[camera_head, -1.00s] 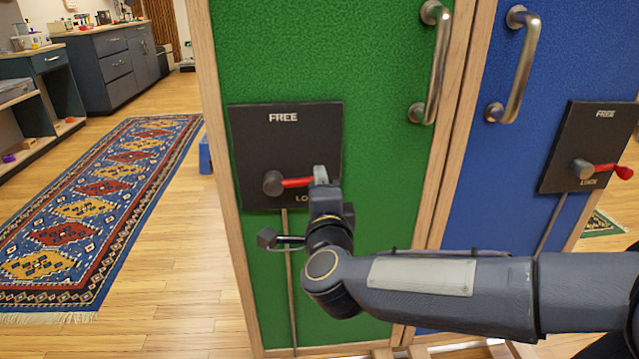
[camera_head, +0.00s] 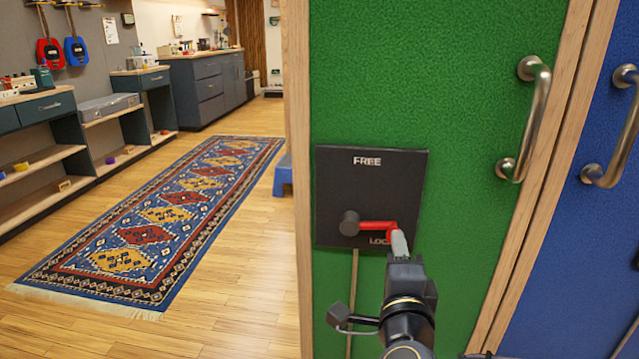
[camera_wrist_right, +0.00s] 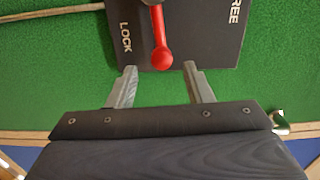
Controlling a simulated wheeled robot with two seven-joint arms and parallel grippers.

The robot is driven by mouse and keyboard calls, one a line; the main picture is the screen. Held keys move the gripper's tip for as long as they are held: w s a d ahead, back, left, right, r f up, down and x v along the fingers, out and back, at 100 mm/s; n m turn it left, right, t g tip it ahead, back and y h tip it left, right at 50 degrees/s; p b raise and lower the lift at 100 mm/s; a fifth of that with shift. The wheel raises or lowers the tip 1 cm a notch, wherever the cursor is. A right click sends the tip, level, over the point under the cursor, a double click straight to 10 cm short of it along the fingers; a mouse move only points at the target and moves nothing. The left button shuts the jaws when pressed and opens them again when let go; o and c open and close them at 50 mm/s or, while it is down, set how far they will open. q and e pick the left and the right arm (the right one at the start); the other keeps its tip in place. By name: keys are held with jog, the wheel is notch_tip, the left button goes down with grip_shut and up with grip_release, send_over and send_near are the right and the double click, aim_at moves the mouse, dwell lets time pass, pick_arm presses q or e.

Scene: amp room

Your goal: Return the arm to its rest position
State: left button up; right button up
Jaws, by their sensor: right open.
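My right gripper (camera_head: 399,243) is in front of the green door (camera_head: 450,60), at the lower right of the black lock plate (camera_head: 335,190). In the right wrist view its two fingers (camera_wrist_right: 160,88) are apart with nothing between them. The red lever (camera_head: 376,226) on the plate points right from its dark hub, near the word LOCK. In the right wrist view the lever's round red tip (camera_wrist_right: 161,58) lies just beyond the fingertips, apart from them. In the head view the fingertips overlap the lever's end. My left gripper is not in view.
A blue door (camera_head: 590,240) with a metal handle stands to the right. The green door's handle (camera_head: 524,120) is above the arm. A patterned rug (camera_head: 160,215) lies on the open wooden floor at left. Shelves and grey cabinets (camera_head: 210,90) line the back and left.

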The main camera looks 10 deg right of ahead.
jog(key=s+d+f+n+g+y, duration=0.2)
jog(key=s+f+n+g+y, duration=0.75)
jog(key=s+f+n, duration=0.75)
notch_tip(320, 180, up, 38)
jog(key=s+n+g+h+p, duration=0.1)
jog(key=s+g+p, duration=0.1)
jog(key=p, duration=3.5)
jog(key=shift+s+n, duration=0.3)
jog(key=shift+n, duration=0.1)
jog(key=shift+d, duration=0.1)
